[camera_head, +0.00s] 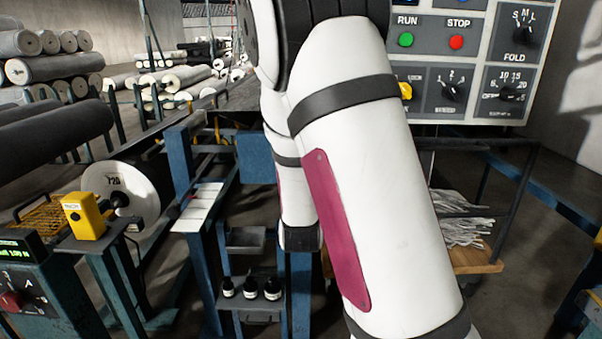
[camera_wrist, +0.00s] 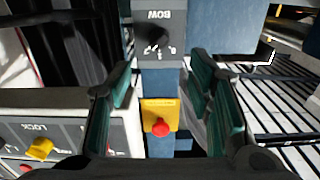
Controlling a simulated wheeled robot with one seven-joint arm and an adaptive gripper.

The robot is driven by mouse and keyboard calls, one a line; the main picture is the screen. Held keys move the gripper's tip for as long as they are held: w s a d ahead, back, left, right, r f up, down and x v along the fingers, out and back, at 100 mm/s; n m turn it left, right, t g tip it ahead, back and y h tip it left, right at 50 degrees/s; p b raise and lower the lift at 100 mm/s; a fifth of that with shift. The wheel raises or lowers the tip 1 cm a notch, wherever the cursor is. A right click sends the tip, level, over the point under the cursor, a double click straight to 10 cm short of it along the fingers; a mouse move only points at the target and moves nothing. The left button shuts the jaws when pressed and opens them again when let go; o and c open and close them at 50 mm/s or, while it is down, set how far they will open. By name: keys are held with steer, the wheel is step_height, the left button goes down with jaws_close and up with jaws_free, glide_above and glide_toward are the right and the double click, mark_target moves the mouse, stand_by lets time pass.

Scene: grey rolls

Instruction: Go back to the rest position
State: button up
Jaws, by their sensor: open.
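My gripper (camera_wrist: 163,105) shows in the wrist view with its two dark green fingers apart and nothing held between them. Beyond the gap, a red button on a yellow plate (camera_wrist: 161,117) sits on a blue post. Above it is a grey panel marked BOW (camera_wrist: 164,35) with a dark knob. In the head view my white arm crosses the middle of the picture, and the gripper cannot be made out there.
A control panel (camera_head: 467,60) with RUN and STOP buttons and several knobs stands behind my arm at upper right. A yellow box (camera_head: 84,216) stands at left. Grey rolls (camera_head: 55,68) lie on racks. Small dark bottles (camera_head: 250,288) stand on a low shelf.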

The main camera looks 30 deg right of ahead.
steer(key=shift+a, duration=0.1)
stand_by(0.5)
steer(key=s+a+n+g+y, duration=0.4)
steer(key=s+a+g+y, duration=0.2)
steer(key=s+a+y, duration=0.65)
steer(key=s+a+r+n+g+h, duration=0.15)
steer(key=s+a+g, duration=0.25)
steer(key=s, duration=1)
steer(key=s+a+n+g+h, duration=0.15)
steer(key=s+a+g, duration=0.25)
steer(key=s, duration=0.9)
step_height(320, 180, up, 16)
steer(key=t+p, duration=0.3)
steer(key=p, duration=1.1)
steer(key=shift+w+f, duration=0.15)
steer(key=shift+w, duration=0.05)
